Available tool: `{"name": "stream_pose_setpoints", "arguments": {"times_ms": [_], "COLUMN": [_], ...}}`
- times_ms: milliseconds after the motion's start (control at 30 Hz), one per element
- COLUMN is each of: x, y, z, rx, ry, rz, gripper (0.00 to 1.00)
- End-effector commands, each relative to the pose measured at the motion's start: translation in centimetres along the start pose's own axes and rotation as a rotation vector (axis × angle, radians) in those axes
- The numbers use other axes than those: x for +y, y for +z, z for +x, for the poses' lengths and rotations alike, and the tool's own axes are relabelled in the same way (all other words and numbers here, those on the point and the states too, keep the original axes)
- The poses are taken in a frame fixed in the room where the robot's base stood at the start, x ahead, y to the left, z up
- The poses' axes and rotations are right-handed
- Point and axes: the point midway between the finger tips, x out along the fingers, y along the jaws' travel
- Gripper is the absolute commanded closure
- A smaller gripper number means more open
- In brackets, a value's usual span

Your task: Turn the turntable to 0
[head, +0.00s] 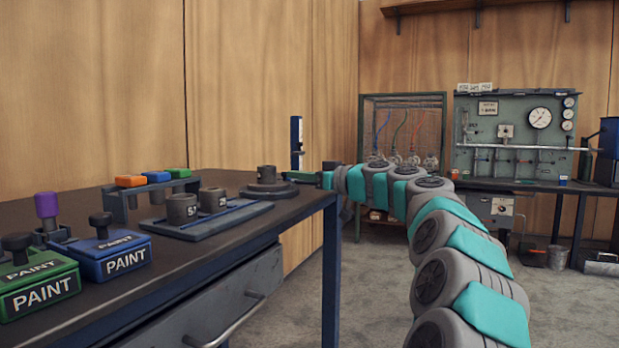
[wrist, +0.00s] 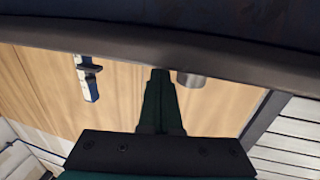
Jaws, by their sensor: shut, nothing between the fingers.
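The turntable (head: 266,190) is a dark round disc near the far right corner of the workbench. A grey cylinder (head: 267,173) stands on it. My gripper (head: 300,177) is at the right side of the turntable, low over the bench corner. In the wrist view my gripper (wrist: 160,75) is shut and empty, its fingertips in front of a dark curved rim (wrist: 150,48), which looks like the turntable's. The grey cylinder (wrist: 190,80) shows just right of the fingertips there. I cannot tell whether the fingers touch the rim. No angle marking is readable.
On the workbench (head: 200,245) are two grey cylinders (head: 197,204) on a grey plate, a rack with coloured blocks (head: 150,181), and blue (head: 105,258) and green (head: 40,287) paint boxes. A blue-and-white wall fixture (head: 296,142) is behind. Floor right of the bench is clear.

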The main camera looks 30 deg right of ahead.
Motion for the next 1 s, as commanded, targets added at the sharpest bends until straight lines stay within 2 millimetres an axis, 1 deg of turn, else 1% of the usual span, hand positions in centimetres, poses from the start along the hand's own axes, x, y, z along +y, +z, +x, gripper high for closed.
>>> {"name": "stream_pose_setpoints", "arguments": {"times_ms": [133, 467, 1000], "x": [-0.04, -0.04, 0.22], "y": [0.01, 0.05, 0.11], "z": [0.40, 0.41, 0.60], "rx": [0.000, -0.001, -0.002], "ry": [-0.001, -0.002, -0.053], "rz": [0.000, 0.001, 0.000], "gripper": [1.00, 1.00, 1.00]}}
